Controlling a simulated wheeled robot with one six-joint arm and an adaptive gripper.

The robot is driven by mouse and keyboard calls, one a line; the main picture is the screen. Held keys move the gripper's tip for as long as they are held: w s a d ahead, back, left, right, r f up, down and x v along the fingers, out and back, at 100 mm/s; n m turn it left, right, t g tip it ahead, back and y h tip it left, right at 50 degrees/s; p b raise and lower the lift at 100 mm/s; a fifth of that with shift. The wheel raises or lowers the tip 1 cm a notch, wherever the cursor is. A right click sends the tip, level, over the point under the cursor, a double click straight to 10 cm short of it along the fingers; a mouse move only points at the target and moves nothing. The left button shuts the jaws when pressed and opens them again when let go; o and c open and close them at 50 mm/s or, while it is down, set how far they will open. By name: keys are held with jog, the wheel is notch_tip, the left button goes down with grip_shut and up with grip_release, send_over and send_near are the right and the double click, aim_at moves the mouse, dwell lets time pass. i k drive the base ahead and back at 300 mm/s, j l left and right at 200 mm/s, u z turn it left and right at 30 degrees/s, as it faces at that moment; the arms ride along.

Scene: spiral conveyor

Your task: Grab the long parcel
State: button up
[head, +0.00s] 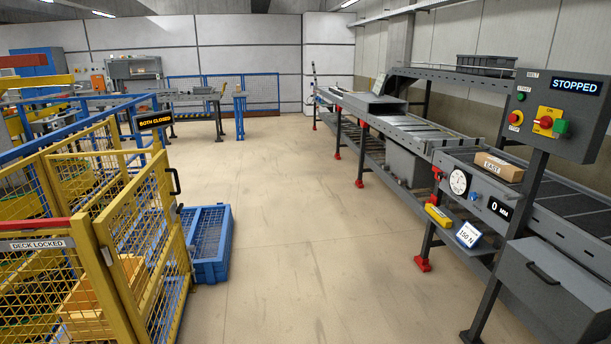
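A brown cardboard parcel (499,167) lies on the conveyor (571,197) at the right, behind a round dial. A label on its front seems to read "EASY". It is somewhat longer than it is tall, and it is the only parcel I can make out on the belt. I cannot tell if it is the long one. My gripper is not in view.
A control post (560,112) reading "STOPPED" stands at the right, above a grey drawer box (549,290). A yellow mesh cage (143,245) with a "DECK LOCKED" sign fills the left. A blue crate (210,271) sits beside it. The middle floor is clear.

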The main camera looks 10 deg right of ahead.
aim_at(502, 169)
jog(key=i, duration=0.9)
jog(key=i+j+z, duration=0.15)
jog(key=i, duration=0.75)
jog(key=i+j+z, duration=0.15)
jog(key=i+z, duration=0.25)
jog(key=i+j+z, duration=0.45)
jog(key=i, duration=0.15)
jog(key=i+j+z, duration=0.85)
jog(key=k+j, duration=0.05)
jog(key=j, duration=0.05)
